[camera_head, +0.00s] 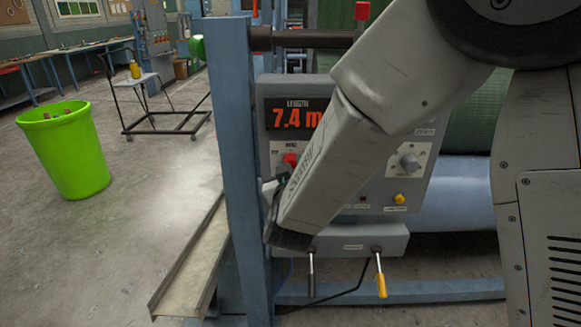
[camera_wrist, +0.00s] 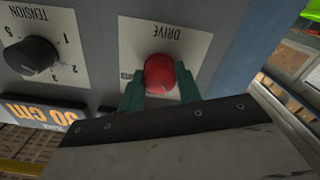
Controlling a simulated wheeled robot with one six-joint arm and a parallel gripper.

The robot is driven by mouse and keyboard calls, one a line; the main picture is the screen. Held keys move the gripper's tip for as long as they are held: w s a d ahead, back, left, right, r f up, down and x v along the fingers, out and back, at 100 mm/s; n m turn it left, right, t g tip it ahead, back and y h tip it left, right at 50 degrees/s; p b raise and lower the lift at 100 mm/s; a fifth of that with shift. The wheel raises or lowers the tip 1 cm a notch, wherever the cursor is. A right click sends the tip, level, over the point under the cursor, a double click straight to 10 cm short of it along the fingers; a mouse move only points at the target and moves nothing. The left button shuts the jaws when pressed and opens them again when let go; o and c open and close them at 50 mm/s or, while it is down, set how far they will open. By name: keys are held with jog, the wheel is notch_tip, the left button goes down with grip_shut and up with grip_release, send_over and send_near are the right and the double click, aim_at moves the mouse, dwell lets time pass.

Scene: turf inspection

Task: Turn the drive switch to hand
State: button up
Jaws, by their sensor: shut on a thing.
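The drive switch is a round red knob (camera_wrist: 160,72) on a white plate labelled DRIVE, upside down in the wrist view. In the head view my gripper (camera_head: 277,184) is at the panel's left edge, mostly hidden by my wrist. I cannot tell which position the switch points to; the small lettering is unclear.
The control panel (camera_head: 433,150) also carries a length display (camera_head: 297,117) reading 7.4 m, a tension knob (camera_head: 409,161) and a yellow button (camera_head: 399,198). Two levers (camera_head: 380,278) hang below. A blue post (camera_head: 235,150) stands close left. A green bin (camera_head: 66,150) is farther left.

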jog(key=shift+m, duration=4.2)
jog(key=o, duration=1)
jog(key=shift+c, duration=0.2)
jog(key=s, duration=0.8)
jog(key=shift+a, duration=0.15)
